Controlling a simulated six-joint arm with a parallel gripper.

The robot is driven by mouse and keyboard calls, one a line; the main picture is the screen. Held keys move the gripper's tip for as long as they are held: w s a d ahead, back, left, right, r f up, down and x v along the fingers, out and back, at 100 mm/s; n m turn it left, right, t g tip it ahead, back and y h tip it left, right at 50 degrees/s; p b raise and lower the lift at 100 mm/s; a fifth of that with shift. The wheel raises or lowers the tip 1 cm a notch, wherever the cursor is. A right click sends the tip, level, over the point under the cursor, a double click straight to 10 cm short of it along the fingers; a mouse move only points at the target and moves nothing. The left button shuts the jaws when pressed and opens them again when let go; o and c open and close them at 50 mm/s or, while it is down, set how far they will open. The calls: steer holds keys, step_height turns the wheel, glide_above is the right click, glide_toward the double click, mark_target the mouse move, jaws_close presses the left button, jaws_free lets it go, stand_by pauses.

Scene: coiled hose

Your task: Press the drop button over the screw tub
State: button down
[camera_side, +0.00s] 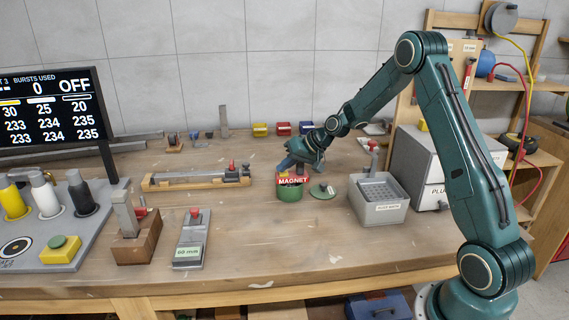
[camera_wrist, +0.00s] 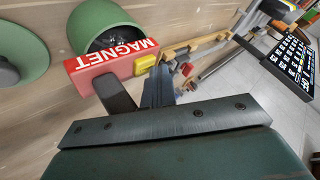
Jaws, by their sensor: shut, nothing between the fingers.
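The screw tub (camera_side: 290,194) is a green round tub on the bench, with the red MAGNET block (camera_side: 292,181) at its top. In the wrist view the tub (camera_wrist: 88,15) has a dark interior, and its contents are too small to make out. The red MAGNET block (camera_wrist: 88,76) lies across the near side of its opening. A yellow button (camera_wrist: 145,64) sits at the block's right end; I take it as the drop button. My gripper (camera_side: 287,164) is shut and empty, low and just above the tub and block. In the wrist view my gripper (camera_wrist: 140,88) is close beside the button; contact cannot be told.
A green lid (camera_side: 322,191) lies right of the tub. The bench front of the tub is clear.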

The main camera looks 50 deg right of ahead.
mark_target(285, 174)
steer(key=shift+r, duration=1.1)
steer(key=shift+w, duration=0.1)
step_height(285, 174, up, 5)
steer(key=shift+r, duration=0.1)
stand_by(0.5)
steer(key=shift+a, duration=0.1)
stand_by(0.5)
